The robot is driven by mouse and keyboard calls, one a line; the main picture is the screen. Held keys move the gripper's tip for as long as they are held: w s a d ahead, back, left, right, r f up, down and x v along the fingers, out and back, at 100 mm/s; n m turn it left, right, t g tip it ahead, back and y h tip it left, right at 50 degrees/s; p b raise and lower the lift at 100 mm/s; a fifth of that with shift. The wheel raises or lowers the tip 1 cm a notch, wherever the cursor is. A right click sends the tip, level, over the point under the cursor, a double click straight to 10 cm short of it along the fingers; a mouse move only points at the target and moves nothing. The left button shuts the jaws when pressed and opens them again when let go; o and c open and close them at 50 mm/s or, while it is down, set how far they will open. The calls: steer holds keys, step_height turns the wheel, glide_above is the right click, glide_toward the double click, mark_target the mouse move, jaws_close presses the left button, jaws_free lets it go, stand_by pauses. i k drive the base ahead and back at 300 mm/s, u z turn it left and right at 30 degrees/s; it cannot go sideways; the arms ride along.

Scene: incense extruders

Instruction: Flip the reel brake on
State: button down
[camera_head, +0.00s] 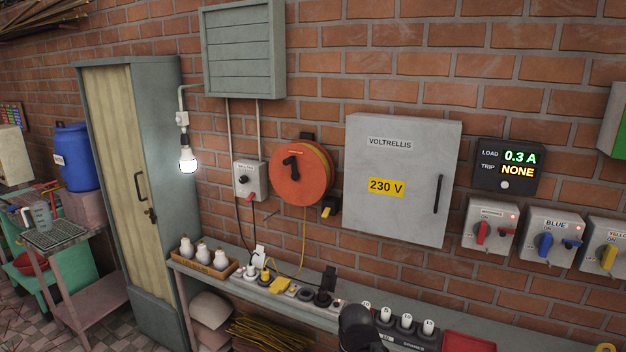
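An orange-red cable reel (313,184) with a black crank-shaped part on its face hangs on the brick wall, left of the grey cabinet. A small black and yellow piece (329,208) sits at the reel's lower right edge; it may be the reel brake, but its setting is too small to read. A yellow cable (303,240) hangs from the reel to the bench. A dark rounded shape at the bottom centre appears to be my gripper (361,328), below and right of the reel and apart from it. Its fingers cannot be made out.
A narrow bench (215,251) runs below, with a tray of white bulbs (204,259), plugs and sockets. A grey switch box (250,181) is left of the reel. The grey "230 V" cabinet (403,215) is right of it. The wall just below the reel is mostly clear.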

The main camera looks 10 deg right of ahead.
mark_target(326, 213)
steer(key=u, duration=0.1)
steer(key=i, duration=0.95)
steer(key=z, duration=0.1)
